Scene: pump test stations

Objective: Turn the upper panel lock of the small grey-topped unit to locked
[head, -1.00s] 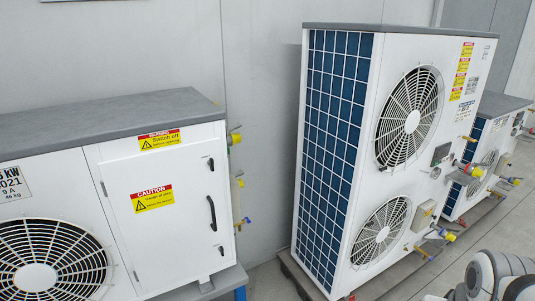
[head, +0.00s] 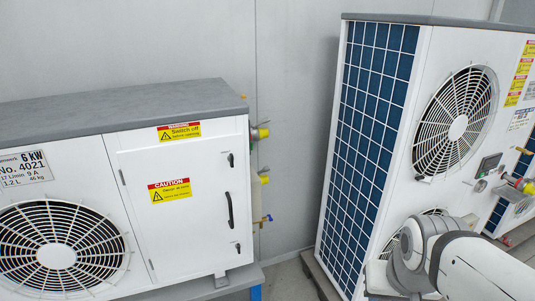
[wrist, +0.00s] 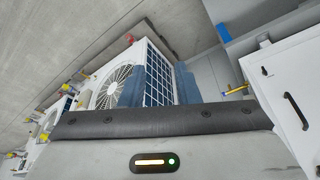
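The small grey-topped unit (head: 110,108) stands at the left in the head view, with a white door panel at its right end. The upper panel lock (head: 230,159) is a small black piece near the panel's upper right corner; it looks roughly upright, but its exact setting is too small to tell. Below it are a black handle (head: 229,210) and the lower lock (head: 238,247). The wrist view looks upside down and shows the lower lock (wrist: 265,70) and handle (wrist: 296,110) at its right edge. My gripper (wrist: 160,85) has its two blue-grey fingers apart, empty, away from the panel.
A tall white unit with a blue grille (head: 372,130) and two fans stands at the right. My arm is in front of its lower part. Yellow-capped valves (head: 260,133) stick out from the small unit's right side. A gap with bare wall (head: 295,150) separates the units.

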